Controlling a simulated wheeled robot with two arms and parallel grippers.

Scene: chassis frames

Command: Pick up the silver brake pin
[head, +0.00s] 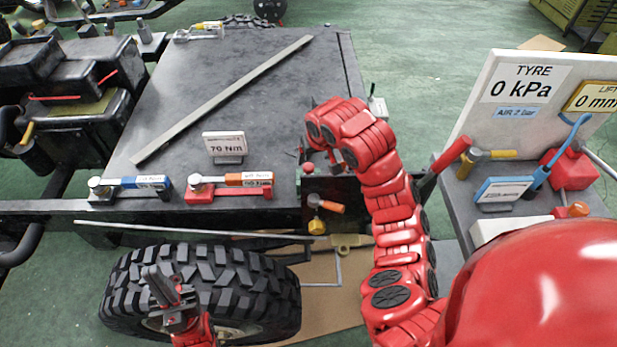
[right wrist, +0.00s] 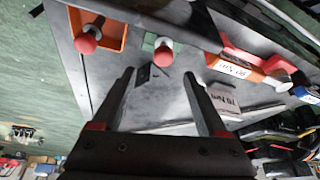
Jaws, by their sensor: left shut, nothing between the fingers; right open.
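In the head view one red knob (head: 308,168) shows at the deck edge below my right wrist; the right fingers are mostly hidden there. My left gripper (head: 154,280) is shut and empty in front of the tyre.
The dark deck (head: 250,110) carries a torque sign (head: 225,147), a long bar (head: 225,97), a red-based wrench (head: 230,187) and a blue wrench (head: 130,187). A large tyre (head: 240,290) lies below. A side table with a gauge board (head: 510,125) stands right.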

